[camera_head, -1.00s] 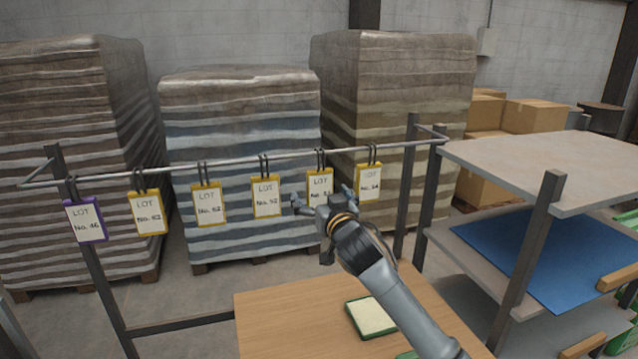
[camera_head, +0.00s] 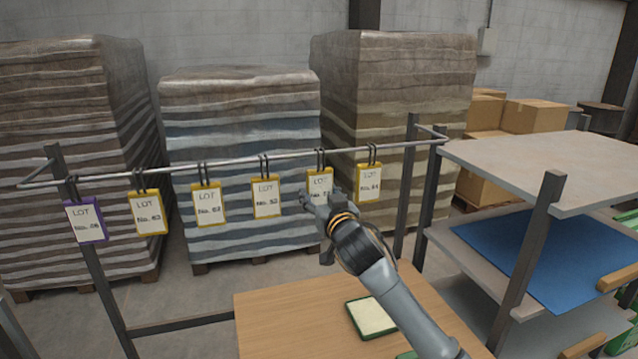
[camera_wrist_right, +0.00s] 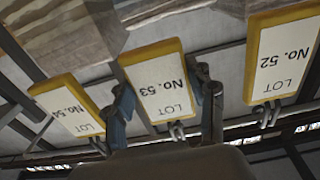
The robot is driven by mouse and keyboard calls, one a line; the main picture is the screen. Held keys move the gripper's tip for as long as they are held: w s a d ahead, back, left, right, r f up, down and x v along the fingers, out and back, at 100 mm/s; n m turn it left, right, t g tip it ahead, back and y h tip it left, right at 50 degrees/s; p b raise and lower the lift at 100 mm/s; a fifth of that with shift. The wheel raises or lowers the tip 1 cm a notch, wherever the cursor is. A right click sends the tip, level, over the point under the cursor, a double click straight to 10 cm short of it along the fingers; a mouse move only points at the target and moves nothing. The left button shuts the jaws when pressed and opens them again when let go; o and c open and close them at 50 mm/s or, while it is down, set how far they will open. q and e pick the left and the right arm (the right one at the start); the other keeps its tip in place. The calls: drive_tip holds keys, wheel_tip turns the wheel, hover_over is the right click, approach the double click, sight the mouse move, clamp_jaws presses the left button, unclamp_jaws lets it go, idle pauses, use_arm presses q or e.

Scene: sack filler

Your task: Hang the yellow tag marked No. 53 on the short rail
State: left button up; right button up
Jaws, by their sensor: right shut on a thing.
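The yellow-framed tag marked No. 53 (camera_head: 320,180) hangs by dark loops from a long metal rail (camera_head: 225,160). In the right wrist view the tag (camera_wrist_right: 158,85) appears upside down, its number clear. My right gripper (camera_head: 322,195) is at the tag's lower part in the head view, partly covering it. In the right wrist view its two fingers (camera_wrist_right: 168,108) stand at the tag's side edges, shut on it. The loops still reach the rail. I cannot make out a separate short rail for certain. My left gripper is not in view.
Yellow tag No. 52 (camera_head: 266,196) hangs to the left and yellow tag No. 54 (camera_head: 369,183) to the right, both close. More yellow tags and a purple one (camera_head: 86,220) hang further left. A wooden table (camera_head: 290,310) and a shelf rack (camera_head: 560,165) stand nearby.

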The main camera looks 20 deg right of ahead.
sight(321, 183)
drive_tip(key=shift+r+p, duration=1.2)
drive_tip(key=shift+r, duration=0.25)
drive_tip(key=shift+s+d+p, duration=0.1)
drive_tip(key=shift+s+p, duration=0.75)
drive_tip(key=shift+s, duration=1.95)
drive_tip(key=shift+s+d+f+p, duration=0.1)
drive_tip(key=shift+s+p, duration=0.45)
drive_tip(key=shift+s, duration=1.7)
